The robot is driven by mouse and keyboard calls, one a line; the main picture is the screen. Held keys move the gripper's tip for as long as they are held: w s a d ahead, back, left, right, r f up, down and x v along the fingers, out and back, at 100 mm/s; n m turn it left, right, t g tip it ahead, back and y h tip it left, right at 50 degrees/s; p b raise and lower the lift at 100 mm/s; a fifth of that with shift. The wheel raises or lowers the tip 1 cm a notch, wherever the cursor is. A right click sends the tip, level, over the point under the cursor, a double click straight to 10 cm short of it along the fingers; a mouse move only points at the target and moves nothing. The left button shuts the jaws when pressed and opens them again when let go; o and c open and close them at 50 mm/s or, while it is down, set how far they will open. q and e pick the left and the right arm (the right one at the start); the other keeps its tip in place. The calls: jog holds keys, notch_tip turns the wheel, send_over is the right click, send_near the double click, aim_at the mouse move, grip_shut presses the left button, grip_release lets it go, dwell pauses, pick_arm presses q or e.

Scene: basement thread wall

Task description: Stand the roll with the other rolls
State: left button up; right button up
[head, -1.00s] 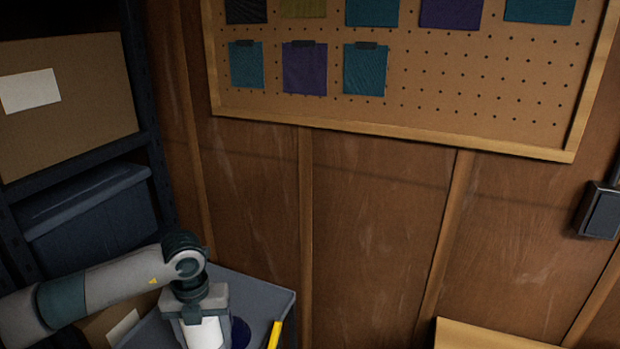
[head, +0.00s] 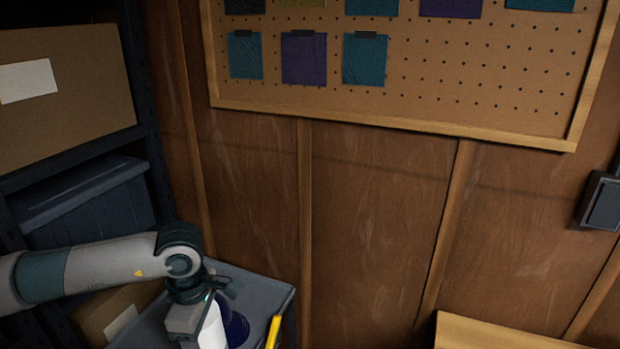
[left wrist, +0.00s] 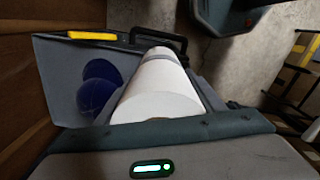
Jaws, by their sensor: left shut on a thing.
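My left gripper (head: 205,316) is at the lower left of the head view, over a grey tray-like surface (head: 258,291). It is shut on a white roll (head: 213,330). In the left wrist view the white roll (left wrist: 158,90) points away from the gripper, with a grey band near its far end. Two dark blue rounded things, seemingly rolls, stand beside it on the grey surface (left wrist: 55,75): a nearer one (left wrist: 94,97) and a farther one (left wrist: 100,69). One blue thing (head: 237,328) shows just right of the gripper in the head view. My right gripper is out of view.
A yellow strip (head: 273,332) lies at the surface's right edge. Shelving with a cardboard box (head: 65,110) and a grey-blue bin (head: 85,205) stands at left. A wooden wall with a pegboard (head: 460,75) is behind. A wooden edge (head: 490,335) shows lower right.

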pick_arm(q)
jog(key=m, duration=0.1)
jog(key=s+m, duration=0.1)
jog(key=m, duration=0.1)
jog(key=shift+s+r+m, duration=0.1)
jog(key=shift+r+m, duration=0.1)
jog(key=shift+m, duration=0.1)
jog(key=s+m, duration=0.1)
jog(key=m, duration=0.3)
jog(key=s+m+b, duration=0.1)
jog(key=s+m, duration=0.1)
jog(key=m, duration=0.3)
jog(key=s+r+m, duration=0.1)
jog(key=s+m, duration=0.1)
jog(key=m, duration=0.2)
jog(key=shift+a+m+b, duration=0.1)
jog(key=shift+m+b, duration=0.25)
jog(key=shift+m, duration=0.05)
jog(key=shift+s, duration=0.1)
dwell(0.3)
dwell(1.0)
dwell(0.5)
